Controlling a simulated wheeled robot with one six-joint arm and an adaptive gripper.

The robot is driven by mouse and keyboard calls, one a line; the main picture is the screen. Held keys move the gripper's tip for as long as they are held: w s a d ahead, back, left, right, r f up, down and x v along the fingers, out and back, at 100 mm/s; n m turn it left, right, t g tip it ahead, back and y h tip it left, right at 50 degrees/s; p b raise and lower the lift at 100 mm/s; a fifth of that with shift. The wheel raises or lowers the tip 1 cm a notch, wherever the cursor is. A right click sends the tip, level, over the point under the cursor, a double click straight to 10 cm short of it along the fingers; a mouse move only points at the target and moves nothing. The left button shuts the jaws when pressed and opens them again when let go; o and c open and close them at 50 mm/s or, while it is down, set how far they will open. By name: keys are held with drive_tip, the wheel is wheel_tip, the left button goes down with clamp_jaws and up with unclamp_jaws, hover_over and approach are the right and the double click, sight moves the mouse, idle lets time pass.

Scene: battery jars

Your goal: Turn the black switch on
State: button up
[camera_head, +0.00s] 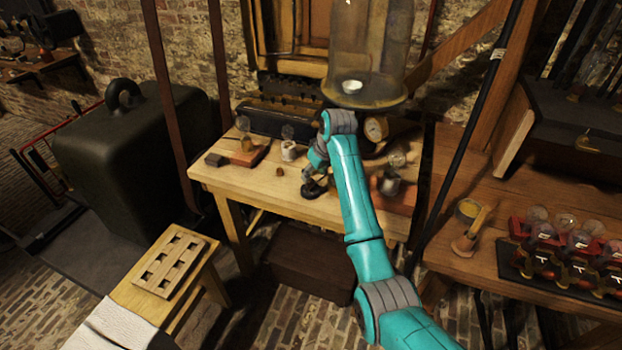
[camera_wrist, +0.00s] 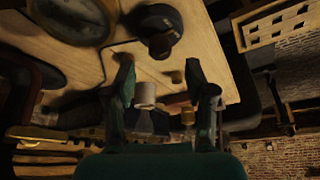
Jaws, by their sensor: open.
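The black switch (camera_wrist: 158,28) is a dark round knob on the wooden table, at the top middle of the wrist view. In the head view it appears as a small black shape (camera_head: 312,190) near the table's front edge, partly hidden by my gripper. My gripper (camera_wrist: 159,66) is open, with its two fingers apart and nothing held between them. In the head view my gripper (camera_head: 314,172) hangs just above and beside the switch. I cannot tell whether it touches the switch, nor which setting the switch is in.
A white cup (camera_head: 289,151) and a small brown knob (camera_head: 280,171) stand left of my gripper. A large glass jar (camera_head: 369,50) stands behind, with a round gauge (camera_head: 376,128) below it. A metal cup (camera_head: 389,183) is at right. The table's (camera_head: 240,187) front left is clear.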

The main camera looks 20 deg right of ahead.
sight(311, 180)
drive_tip(key=shift+x, duration=2.25)
clamp_jaws()
